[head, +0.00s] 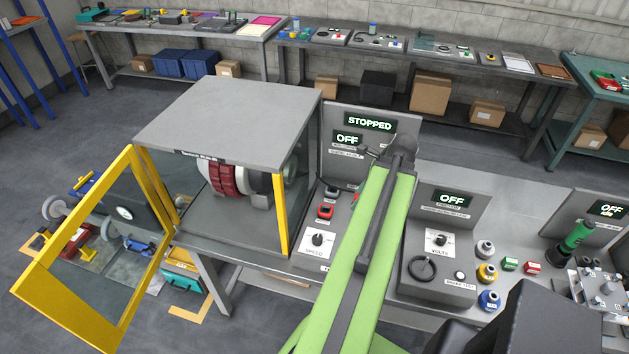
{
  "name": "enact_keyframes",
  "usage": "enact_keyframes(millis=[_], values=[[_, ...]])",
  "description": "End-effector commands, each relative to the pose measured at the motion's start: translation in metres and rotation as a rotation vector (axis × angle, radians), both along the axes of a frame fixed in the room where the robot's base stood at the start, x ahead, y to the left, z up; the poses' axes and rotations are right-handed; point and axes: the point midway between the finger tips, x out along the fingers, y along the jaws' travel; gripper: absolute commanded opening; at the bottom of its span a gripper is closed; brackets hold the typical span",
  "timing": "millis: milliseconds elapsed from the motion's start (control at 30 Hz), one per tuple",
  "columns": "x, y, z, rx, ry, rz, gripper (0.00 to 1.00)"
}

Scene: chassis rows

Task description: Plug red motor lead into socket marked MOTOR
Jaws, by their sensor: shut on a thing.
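My green arm reaches from the bottom of the head view to the grey motor bench. At its far end my gripper (371,152) shows only as a small dark part in front of the upright panel. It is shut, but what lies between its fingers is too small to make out. A small red piece (355,197), perhaps part of the red motor lead, shows at the left edge of my arm. The rest of it is hidden behind the arm. I cannot read a MOTOR mark, and no socket shows clearly near my gripper.
A panel (334,126) reads STOPPED and OFF. A grey-topped enclosure (230,110) holds a red and white motor (226,178); its yellow-framed door (85,255) stands open at left. A control box (440,250) and several coloured parts stand right of my arm.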

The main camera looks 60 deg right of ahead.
Motion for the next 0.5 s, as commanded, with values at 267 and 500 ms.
enact_keyframes(millis=[267,500], values=[[0.001,-0.001,-0.001,-0.001,0.000,-0.001,0.00],[0.066,-0.008,-0.018,-0.001,0.001,0.001,0.00]])
